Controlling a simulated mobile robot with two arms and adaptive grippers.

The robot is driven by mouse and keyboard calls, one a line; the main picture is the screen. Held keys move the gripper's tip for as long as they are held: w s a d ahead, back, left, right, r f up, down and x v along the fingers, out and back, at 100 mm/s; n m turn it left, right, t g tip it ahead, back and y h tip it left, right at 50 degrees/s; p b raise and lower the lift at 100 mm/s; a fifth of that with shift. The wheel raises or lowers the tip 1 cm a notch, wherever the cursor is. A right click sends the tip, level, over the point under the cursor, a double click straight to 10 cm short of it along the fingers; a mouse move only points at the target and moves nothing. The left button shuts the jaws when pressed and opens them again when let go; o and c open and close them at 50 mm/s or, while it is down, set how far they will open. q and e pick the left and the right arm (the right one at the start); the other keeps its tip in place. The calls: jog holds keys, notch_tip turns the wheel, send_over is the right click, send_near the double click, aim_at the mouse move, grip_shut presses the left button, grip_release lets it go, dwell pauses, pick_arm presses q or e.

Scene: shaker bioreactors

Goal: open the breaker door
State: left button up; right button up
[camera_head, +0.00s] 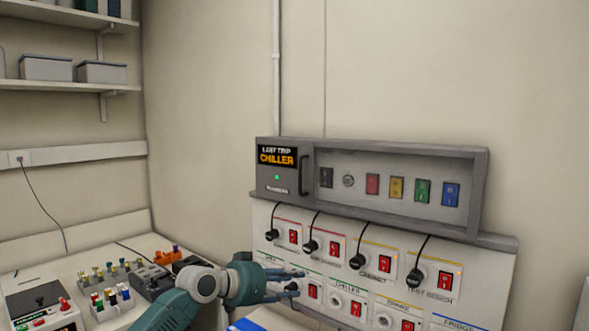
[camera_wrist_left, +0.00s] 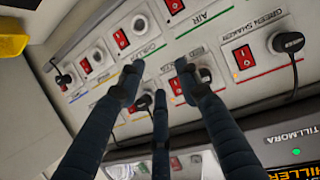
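The breaker box (camera_head: 270,196) is a grey unit on the wall, its sign reading "last trip chiller" with a small green light. Its breaker door (camera_head: 400,152) is a grey-framed window panel that looks closed over a row of coloured switches. A dark upright handle (camera_head: 303,174) is at the door's left side. My left gripper (camera_head: 292,283) is below the box, in front of the socket panel. In the left wrist view, the left gripper (camera_wrist_left: 155,84) has its three dark fingers spread, with nothing seen held. The box's corner (camera_wrist_left: 290,140) shows there at lower right. My right gripper is not in view.
The white socket panel (camera_head: 385,240) below the box carries red switches and several black plugs with hanging cables. A bench at left holds small coloured parts and a control box (camera_head: 42,302). Shelves (camera_head: 70,85) are at upper left. The wall above the box is clear.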

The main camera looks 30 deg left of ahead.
pick_arm(q)
jog(key=a+r+t+h, duration=0.1)
jog(key=a+r+t, duration=0.15)
jog(key=r, duration=1.35)
jog(key=t+h+p, duration=0.1)
send_near(301, 170)
jog(key=shift+m, duration=0.4)
jog(key=p+x, duration=0.5)
jog(key=x, duration=0.2)
jog(key=shift+r, duration=0.2)
jog(key=shift+w+f, duration=0.15)
jog(key=shift+w, duration=0.25)
jog(key=shift+c, duration=0.3)
grip_shut()
jog(key=shift+d, duration=0.1)
